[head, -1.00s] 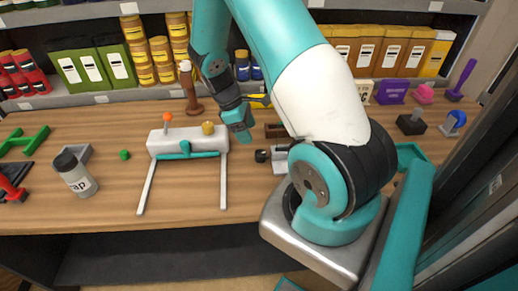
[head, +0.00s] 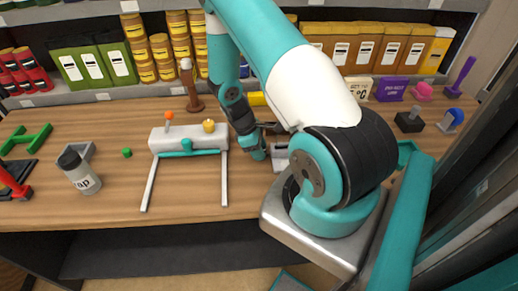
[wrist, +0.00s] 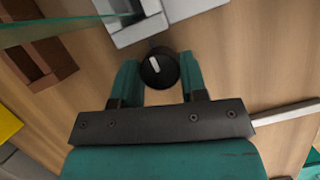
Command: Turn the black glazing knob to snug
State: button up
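The black round knob (wrist: 158,68) with a white pointer mark shows in the wrist view, at the edge of a pale grey fixture (wrist: 130,20). The mark points up and slightly left there. My gripper (wrist: 160,75) has its two teal fingers apart, one on each side of the knob. I cannot tell whether the fingers touch it. In the head view my gripper (head: 258,152) is low over the table beside the grey fixture (head: 281,158). It hides the knob there, and my arm covers part of the fixture.
A white stand (head: 188,138) with long legs, an orange ball and a yellow knob stands left of my gripper. A brown wooden block (wrist: 40,60) and a greenish translucent pane (wrist: 60,28) are close by in the wrist view. Bare table lies in front.

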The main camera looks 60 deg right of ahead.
jog(key=c, duration=0.4)
jog(key=shift+o, duration=0.2)
jog(key=shift+d+m+y+b, duration=0.1)
jog(key=shift+m+y+b, duration=0.25)
jog(key=shift+m, duration=0.45)
jog(key=shift+m+g, duration=0.3)
jog(key=shift+m, duration=0.5)
jog(key=shift+y, duration=0.25)
jog(key=o, duration=0.9)
